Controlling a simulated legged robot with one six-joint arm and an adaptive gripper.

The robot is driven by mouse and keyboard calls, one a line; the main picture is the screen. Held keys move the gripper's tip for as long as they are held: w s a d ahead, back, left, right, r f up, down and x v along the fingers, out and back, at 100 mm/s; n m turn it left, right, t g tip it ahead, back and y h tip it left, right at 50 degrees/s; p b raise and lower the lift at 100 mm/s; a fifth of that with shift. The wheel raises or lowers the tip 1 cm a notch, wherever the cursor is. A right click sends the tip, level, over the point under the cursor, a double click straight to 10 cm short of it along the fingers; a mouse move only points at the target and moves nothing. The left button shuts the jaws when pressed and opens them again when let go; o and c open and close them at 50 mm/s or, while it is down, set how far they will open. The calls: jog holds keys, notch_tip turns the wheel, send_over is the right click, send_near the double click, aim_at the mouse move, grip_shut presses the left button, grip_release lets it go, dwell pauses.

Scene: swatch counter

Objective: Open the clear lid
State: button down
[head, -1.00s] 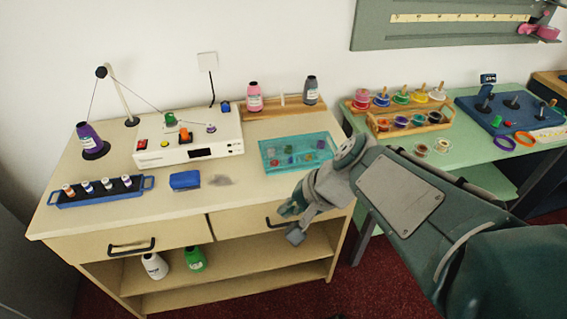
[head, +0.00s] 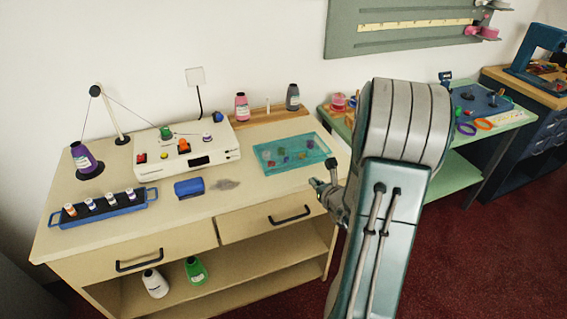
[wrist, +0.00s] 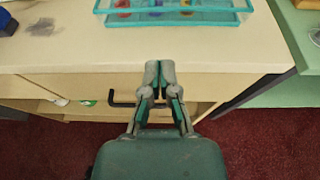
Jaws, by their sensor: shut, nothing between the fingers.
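A shallow clear teal box (head: 266,164) with several small coloured pieces inside lies near the right edge of the counter top. Its clear lid (head: 318,151) appears to lie flat over it, though the see-through surface makes its edge hard to tell. The box's near edge also shows at the top of the wrist view (wrist: 180,22). My gripper (head: 318,184) is just off the counter's front edge, near the box's front right corner and apart from it. In the wrist view my gripper (wrist: 160,66) has its fingertips together, empty, pointing toward the counter front below the box.
A white machine (head: 205,158), a blue block (head: 189,188) and a blue rack of small bottles (head: 128,207) stand left of the box. A wooden stand with bottles (head: 242,107) is behind it. Drawer handles (head: 290,215) stick out in front. My arm hides part of the green table (head: 460,178).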

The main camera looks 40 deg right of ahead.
jog(key=d, duration=0.1)
send_near(297, 155)
jog(key=shift+m+h, duration=0.3)
jog(key=w+f, duration=0.1)
jog(key=f, duration=0.1)
jog(key=w+f, duration=0.2)
jog(key=shift+w+a+f, duration=0.1)
jog(key=shift+f, duration=0.15)
jog(key=r, duration=0.1)
jog(key=w+r, duration=0.1)
jog(key=d+r, duration=0.1)
jog(key=shift+w, duration=0.3)
jog(key=shift+w+d+r, duration=0.1)
jog(key=shift+w+r, duration=0.05)
jog(key=shift+r, duration=0.05)
jog(key=shift+r+g, duration=0.1)
jog(key=shift+g, duration=0.2)
